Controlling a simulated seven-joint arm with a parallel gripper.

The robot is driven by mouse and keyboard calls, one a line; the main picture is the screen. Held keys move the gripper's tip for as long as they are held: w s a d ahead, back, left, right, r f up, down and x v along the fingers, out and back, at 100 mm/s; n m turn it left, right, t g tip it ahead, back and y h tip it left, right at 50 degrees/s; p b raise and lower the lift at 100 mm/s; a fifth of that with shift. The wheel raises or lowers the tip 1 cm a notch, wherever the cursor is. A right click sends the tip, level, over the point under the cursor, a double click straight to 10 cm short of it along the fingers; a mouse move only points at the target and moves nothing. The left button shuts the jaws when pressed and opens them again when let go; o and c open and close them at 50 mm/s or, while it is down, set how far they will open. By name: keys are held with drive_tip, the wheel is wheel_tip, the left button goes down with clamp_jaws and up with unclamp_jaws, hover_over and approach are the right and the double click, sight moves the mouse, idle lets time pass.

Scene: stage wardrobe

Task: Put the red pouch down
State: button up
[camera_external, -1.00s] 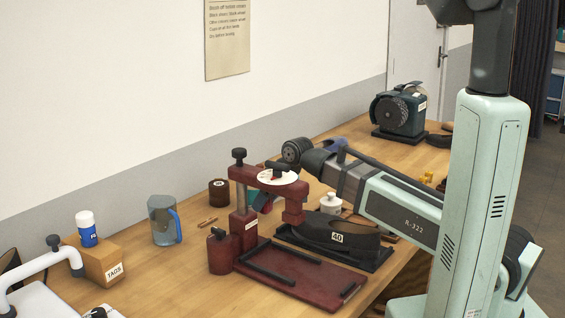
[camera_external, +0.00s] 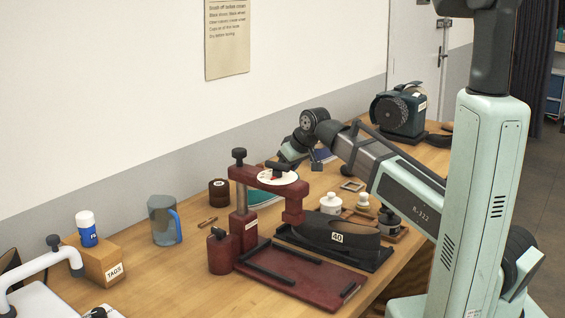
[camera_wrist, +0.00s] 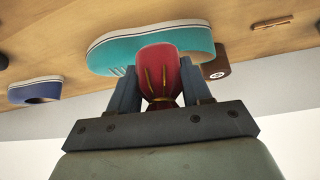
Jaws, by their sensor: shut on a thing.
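The red pouch (camera_wrist: 157,72), with yellow drawstring marks, is between the two dark fingers of my gripper (camera_wrist: 161,92) in the wrist view. My gripper is shut on it. A teal shoe (camera_wrist: 105,48) lies on the table beyond the pouch in that view, partly covered by it. In the external view my gripper (camera_external: 286,160) is raised above the table, behind the red press (camera_external: 263,182). I cannot make out the pouch there. The teal shoe (camera_external: 268,196) shows partly behind the press.
The black shoe form marked 40 (camera_external: 335,232), white jars (camera_external: 331,203), a blue jug (camera_external: 163,220) and a grinder (camera_external: 400,110) stand on the table (camera_external: 190,255).

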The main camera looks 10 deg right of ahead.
drive_tip(key=w+d, duration=0.2)
drive_tip(key=w, duration=0.4)
drive_tip(key=w+d+m, duration=0.1)
drive_tip(key=w+d, duration=0.1)
drive_tip(key=w, duration=0.4)
drive_tip(key=w+d+m+h, duration=0.1)
drive_tip(key=w+d, duration=0.1)
drive_tip(key=w, duration=0.4)
drive_tip(key=shift+d+f+t, duration=0.15)
drive_tip(key=shift+t, duration=0.15)
drive_tip(key=w+a+m, duration=0.1)
drive_tip(key=w+a, duration=0.1)
drive_tip(key=w, duration=1.1)
drive_tip(key=shift+h, duration=0.4)
drive_tip(key=shift+s+d+f, duration=0.15)
drive_tip(key=shift+f, duration=1.95)
drive_tip(key=shift+s+d+f, duration=0.1)
drive_tip(key=shift+f, duration=2)
drive_tip(key=shift+f, duration=0.15)
drive_tip(key=o, duration=1)
drive_tip(key=shift+o, duration=0.2)
drive_tip(key=v, duration=1.2)
drive_tip(key=shift+s, duration=0.15)
